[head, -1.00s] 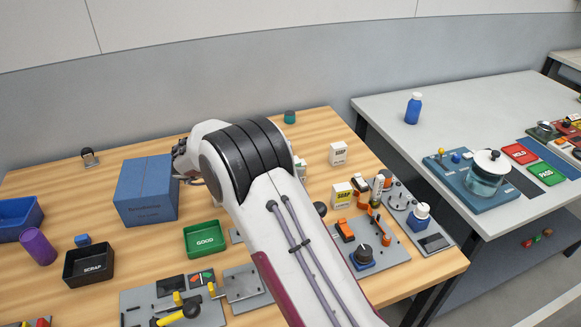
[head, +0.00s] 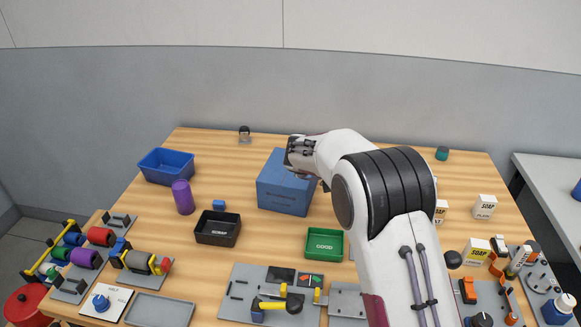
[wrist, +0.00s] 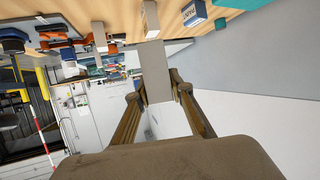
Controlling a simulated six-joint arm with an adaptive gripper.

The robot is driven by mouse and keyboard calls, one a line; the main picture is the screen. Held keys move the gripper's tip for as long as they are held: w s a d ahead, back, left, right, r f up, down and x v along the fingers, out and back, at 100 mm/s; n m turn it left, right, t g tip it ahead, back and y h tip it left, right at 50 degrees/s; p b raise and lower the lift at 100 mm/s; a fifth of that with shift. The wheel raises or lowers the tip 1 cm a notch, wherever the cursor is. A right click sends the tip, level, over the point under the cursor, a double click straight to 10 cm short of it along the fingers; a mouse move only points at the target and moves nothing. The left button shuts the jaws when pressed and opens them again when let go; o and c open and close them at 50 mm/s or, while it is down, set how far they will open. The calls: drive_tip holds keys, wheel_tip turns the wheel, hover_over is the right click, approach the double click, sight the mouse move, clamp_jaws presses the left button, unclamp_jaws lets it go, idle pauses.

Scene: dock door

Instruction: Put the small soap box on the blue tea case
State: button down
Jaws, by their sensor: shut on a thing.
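The blue case (head: 284,196) stands in the middle of the wooden table; its label is too small to read. In the wrist view, my gripper (wrist: 157,88) is shut on a plain grey-brown box (wrist: 155,65), with one finger on each side. No label shows on this face, so I cannot confirm that it is the small soap box. I cannot tell whether it touches the case.
Soap boxes (head: 485,207) (head: 477,251) stand at the right; another (head: 440,211) is partly behind my arm. A green GOOD tray (head: 324,258) and black SCRAP tray (head: 218,241) lie in front of the case. A blue bin (head: 166,180) and purple cylinder (head: 183,197) are left.

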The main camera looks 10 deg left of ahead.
drive_tip(key=w+a+r+n+t+y, duration=0.2)
drive_tip(key=w+a+n+t+y, duration=0.1)
drive_tip(key=a, duration=0.6)
drive_tip(key=w+a+r+n+t+y, duration=0.2)
drive_tip(key=w+a+n+t+y, duration=0.1)
drive_tip(key=a, duration=0.7)
drive_tip(key=w+a+r+n+t+y, duration=0.2)
drive_tip(key=w+a+n+y, duration=0.3)
drive_tip(key=a, duration=0.4)
drive_tip(key=shift+a+r+n+t+y, duration=0.4)
drive_tip(key=shift+n+y, duration=0.4)
drive_tip(key=shift+n, duration=0.6)
drive_tip(key=shift+d, duration=0.1)
drive_tip(key=shift+f, duration=3.05)
drive_tip(key=shift+f, duration=1.85)
drive_tip(key=shift+f, duration=0.15)
